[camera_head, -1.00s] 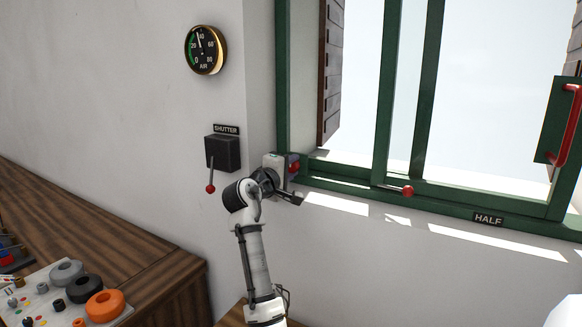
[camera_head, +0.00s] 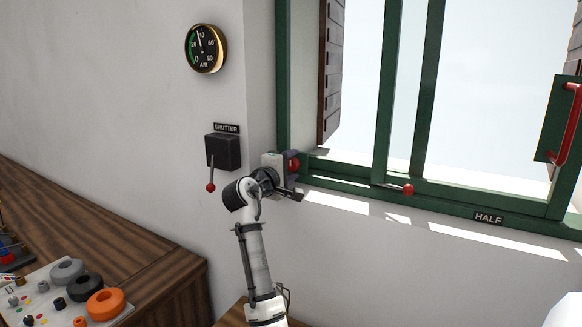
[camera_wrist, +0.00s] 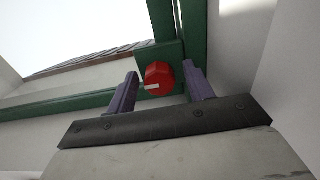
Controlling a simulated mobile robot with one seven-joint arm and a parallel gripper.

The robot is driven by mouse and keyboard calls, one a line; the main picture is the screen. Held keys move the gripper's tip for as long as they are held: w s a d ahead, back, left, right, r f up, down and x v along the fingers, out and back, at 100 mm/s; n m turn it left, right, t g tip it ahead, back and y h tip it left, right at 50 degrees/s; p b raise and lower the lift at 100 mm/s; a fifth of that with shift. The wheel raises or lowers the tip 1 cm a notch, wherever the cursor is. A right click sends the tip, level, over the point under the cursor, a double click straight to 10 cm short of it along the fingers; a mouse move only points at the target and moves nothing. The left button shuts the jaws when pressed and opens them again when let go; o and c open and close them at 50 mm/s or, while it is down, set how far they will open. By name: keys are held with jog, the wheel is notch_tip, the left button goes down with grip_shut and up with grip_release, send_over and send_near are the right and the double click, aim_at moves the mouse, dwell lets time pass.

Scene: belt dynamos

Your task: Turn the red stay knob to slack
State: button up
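The red stay knob (camera_wrist: 159,78) sits on a green plate at the corner of the window frame. In the wrist view it shows a white pointer mark toward its lower left. It also shows in the head view (camera_head: 293,165), partly covered by my gripper. My gripper (camera_wrist: 163,80) is open, its two purple fingers on either side of the knob in the picture. The knob shows between the fingers; I cannot tell whether either finger touches it. In the head view my gripper (camera_head: 291,164) is at the lower left corner of the window.
A black shutter box (camera_head: 222,152) with a red-tipped lever (camera_head: 211,187) is on the wall to the left. A red-ended window lever (camera_head: 408,190) is on the sill to the right. A wooden bench (camera_head: 150,262) with coloured rings is at lower left.

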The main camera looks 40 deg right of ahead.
jog(key=b+v, duration=0.5)
jog(key=v, duration=0.8)
jog(key=shift+a, duration=0.35)
jog(key=shift+s, duration=0.1)
